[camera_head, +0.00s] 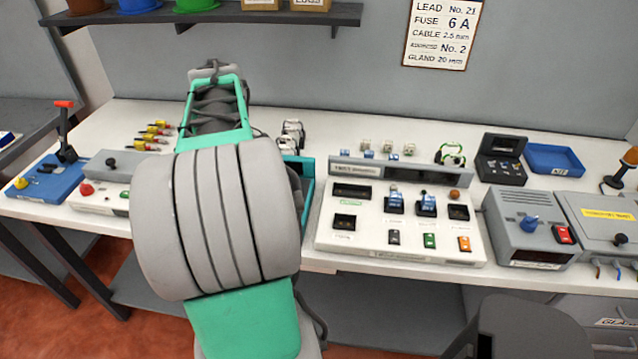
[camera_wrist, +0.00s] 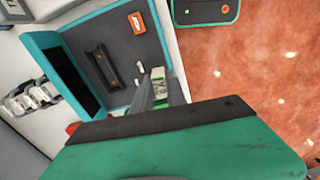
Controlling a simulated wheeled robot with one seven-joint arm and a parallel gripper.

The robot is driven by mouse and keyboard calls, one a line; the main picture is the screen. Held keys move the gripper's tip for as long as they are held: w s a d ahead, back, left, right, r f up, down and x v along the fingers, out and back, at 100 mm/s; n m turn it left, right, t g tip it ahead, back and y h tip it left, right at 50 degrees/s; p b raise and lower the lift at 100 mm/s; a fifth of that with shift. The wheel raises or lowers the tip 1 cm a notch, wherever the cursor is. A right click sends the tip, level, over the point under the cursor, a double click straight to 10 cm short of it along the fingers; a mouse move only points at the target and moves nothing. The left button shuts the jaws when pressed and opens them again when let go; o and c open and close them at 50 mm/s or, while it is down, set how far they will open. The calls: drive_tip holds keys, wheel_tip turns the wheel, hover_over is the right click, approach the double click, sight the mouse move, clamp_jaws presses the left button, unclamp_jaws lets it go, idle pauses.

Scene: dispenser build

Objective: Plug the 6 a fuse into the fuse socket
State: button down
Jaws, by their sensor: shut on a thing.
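In the wrist view my gripper (camera_wrist: 170,92) is shut on a small pale block with a green part, which looks like the fuse (camera_wrist: 157,77); its marking is too small to read. The fuse is beside the right edge of a dark panel in a teal-framed unit (camera_wrist: 60,57). A long black fitting (camera_wrist: 105,66), possibly the fuse socket, is on that panel, left of the fuse and apart from it. In the head view the teal unit (camera_head: 307,185) shows partly behind my arm, which hides my gripper and the fuse.
An orange-red switch (camera_wrist: 138,23) is on the same panel. A white control console (camera_head: 400,215) stands right of the teal unit. Small blocks (camera_head: 380,150) and white parts (camera_head: 292,132) lie behind. The wall card (camera_head: 442,33) reads FUSE 6 A.

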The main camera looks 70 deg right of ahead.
drive_tip(key=s+d+p, duration=0.1)
drive_tip(key=s+d, duration=0.5)
drive_tip(key=s, duration=0.5)
drive_tip(key=n, duration=0.1)
hover_over(345, 225)
drive_tip(key=shift+w+d+f+b, duration=0.1)
drive_tip(key=shift+f+b, duration=0.7)
drive_tip(key=shift+f, duration=0.55)
drive_tip(key=shift+d+f+b, duration=0.1)
drive_tip(key=shift+f+b, duration=0.65)
drive_tip(key=shift+f, duration=0.6)
drive_tip(key=shift+p, duration=0.3)
drive_tip(key=shift+a+f+b, duration=0.15)
drive_tip(key=shift+f+b, duration=0.25)
drive_tip(key=shift+f, duration=0.7)
